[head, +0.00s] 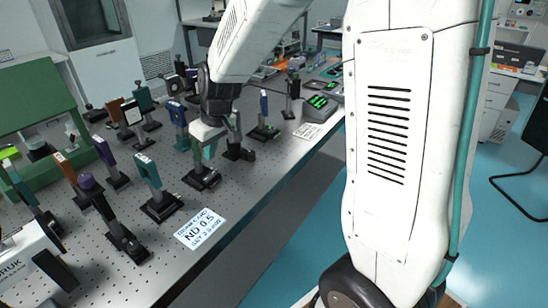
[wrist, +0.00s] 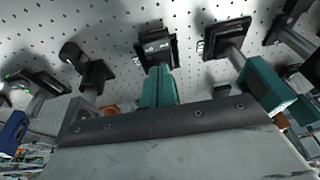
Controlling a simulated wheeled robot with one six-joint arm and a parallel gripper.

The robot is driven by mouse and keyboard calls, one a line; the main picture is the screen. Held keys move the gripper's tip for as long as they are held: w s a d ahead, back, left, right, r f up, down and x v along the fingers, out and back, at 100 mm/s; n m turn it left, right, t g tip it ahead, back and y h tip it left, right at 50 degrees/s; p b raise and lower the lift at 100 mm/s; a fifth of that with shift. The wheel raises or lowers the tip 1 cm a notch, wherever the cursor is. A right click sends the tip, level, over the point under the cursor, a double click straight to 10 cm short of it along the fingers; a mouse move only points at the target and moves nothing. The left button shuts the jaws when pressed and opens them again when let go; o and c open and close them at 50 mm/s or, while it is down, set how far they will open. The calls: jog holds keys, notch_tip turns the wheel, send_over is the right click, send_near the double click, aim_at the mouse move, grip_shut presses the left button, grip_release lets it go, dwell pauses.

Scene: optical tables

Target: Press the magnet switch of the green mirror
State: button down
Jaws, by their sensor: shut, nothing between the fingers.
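A teal-green mirror mount (head: 209,150) stands upright on a black magnetic base (head: 201,178), partly hidden by my gripper (head: 207,132) in the head view. My gripper is shut and empty, beside and just above this mount. In the wrist view the mount (wrist: 158,86) is just beyond my gripper's dark edge (wrist: 165,122). Its base (wrist: 156,47) shows small light marks on top; I cannot tell which is the switch. A second teal mount (head: 148,171) stands to the left on its own base (head: 162,207); it also shows in the wrist view (wrist: 266,84).
A dark post base (wrist: 95,73) is close by on the left in the wrist view. A white ND 0.5 card (head: 201,229) lies near the front edge.

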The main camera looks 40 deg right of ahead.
jog(key=s+v, duration=0.1)
jog(key=v, duration=0.8)
jog(key=s+r+m+g+h, duration=0.1)
jog(key=s+r+m, duration=0.1)
jog(key=s, duration=2)
jog(key=shift+s+d+r+m, duration=0.2)
jog(key=shift+d+r+m, duration=0.2)
jog(key=shift+r, duration=0.25)
